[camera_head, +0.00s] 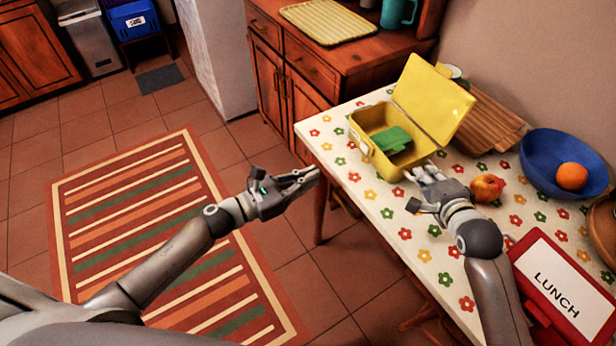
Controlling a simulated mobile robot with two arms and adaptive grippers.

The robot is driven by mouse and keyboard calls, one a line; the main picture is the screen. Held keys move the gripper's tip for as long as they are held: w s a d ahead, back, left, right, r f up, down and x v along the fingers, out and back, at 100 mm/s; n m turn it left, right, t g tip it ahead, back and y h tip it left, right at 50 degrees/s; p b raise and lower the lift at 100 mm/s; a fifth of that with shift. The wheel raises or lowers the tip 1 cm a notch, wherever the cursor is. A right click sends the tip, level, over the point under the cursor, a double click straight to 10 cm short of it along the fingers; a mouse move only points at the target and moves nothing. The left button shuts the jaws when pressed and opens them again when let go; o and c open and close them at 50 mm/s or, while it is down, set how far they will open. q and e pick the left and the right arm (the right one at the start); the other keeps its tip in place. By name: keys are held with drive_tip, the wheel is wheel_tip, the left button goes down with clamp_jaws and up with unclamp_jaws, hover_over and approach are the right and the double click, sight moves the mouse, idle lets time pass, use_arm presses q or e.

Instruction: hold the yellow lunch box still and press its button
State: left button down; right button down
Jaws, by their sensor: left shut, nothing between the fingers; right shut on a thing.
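The yellow lunch box (372,120) stands on the flowered table with its lid (432,100) raised and tilted back. A green item (391,140) lies inside it. A small pale fitting (362,148) shows on its left outer wall; I cannot tell whether it is the button. My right gripper (424,172) is shut on the near right edge of the lunch box, its fingers partly hiding that corner. My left gripper (314,177) is shut and empty, left of the table edge and apart from the box.
A peach-like fruit (487,188) lies right of my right gripper. A blue bowl (545,160) holds an orange (571,176). A red LUNCH box (530,270) lies near the right front. A wooden slatted board (490,122) is behind the lid. The left front tabletop (350,195) is clear.

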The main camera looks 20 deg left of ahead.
drive_tip(key=shift+d+f, duration=0.1)
drive_tip(key=shift+f, duration=0.05)
drive_tip(key=c, duration=1.5)
unclamp_jaws()
drive_tip(key=v, duration=1.2)
